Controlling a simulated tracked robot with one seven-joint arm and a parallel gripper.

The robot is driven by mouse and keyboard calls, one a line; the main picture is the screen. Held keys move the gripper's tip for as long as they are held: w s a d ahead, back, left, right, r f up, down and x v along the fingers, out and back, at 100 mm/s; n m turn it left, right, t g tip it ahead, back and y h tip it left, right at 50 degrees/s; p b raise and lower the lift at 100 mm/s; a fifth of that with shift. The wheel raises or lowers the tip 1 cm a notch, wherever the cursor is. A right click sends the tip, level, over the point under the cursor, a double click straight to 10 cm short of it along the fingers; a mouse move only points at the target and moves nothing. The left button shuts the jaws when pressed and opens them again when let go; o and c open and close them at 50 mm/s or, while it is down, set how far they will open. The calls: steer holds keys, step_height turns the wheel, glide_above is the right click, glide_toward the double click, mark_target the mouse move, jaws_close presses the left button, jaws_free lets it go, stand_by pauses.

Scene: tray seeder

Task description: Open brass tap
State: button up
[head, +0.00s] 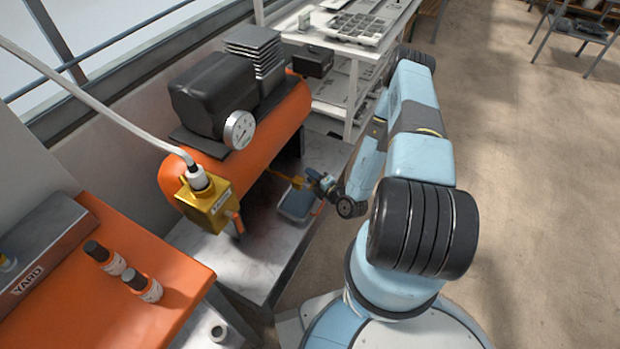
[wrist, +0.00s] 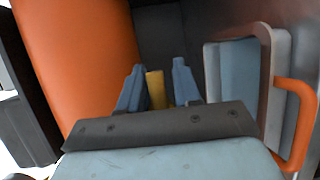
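The brass tap shows as a yellow bar (head: 286,180) low beside the orange tank, just at my gripper's tips. In the wrist view the yellow bar (wrist: 155,89) stands between my two blue fingers. My gripper (head: 312,182) reaches down to it from the right; it also shows in the wrist view (wrist: 158,86). The fingers are apart, with a narrow gap beside the bar on the right. Whether either finger touches it is hard to tell. The far end of the tap is hidden.
The orange tank (head: 273,128) with a gauge (head: 239,130) stands left of my gripper. A blue-grey bin (head: 296,205) with an orange handle (wrist: 298,125) sits close by on the right in the wrist view. A brass box (head: 205,207) with a hose is at the tank's near end.

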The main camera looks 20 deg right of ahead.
jaws_close()
steer(key=shift+s+a+r+n+t+y, duration=0.6)
steer(key=shift+r+n+y, duration=0.4)
steer(key=shift+n, duration=2.25)
steer(key=shift+s+a+r+n+t+y, duration=0.6)
steer(key=shift+n+y, duration=0.6)
steer(key=shift+n, duration=2)
steer(key=shift+s+a+r+n+t+y, duration=0.45)
steer(key=shift+r+n+t+y, duration=0.45)
steer(key=shift+n, duration=2.35)
steer(key=shift+r, duration=0.1)
steer(key=shift+o, duration=1)
jaws_free()
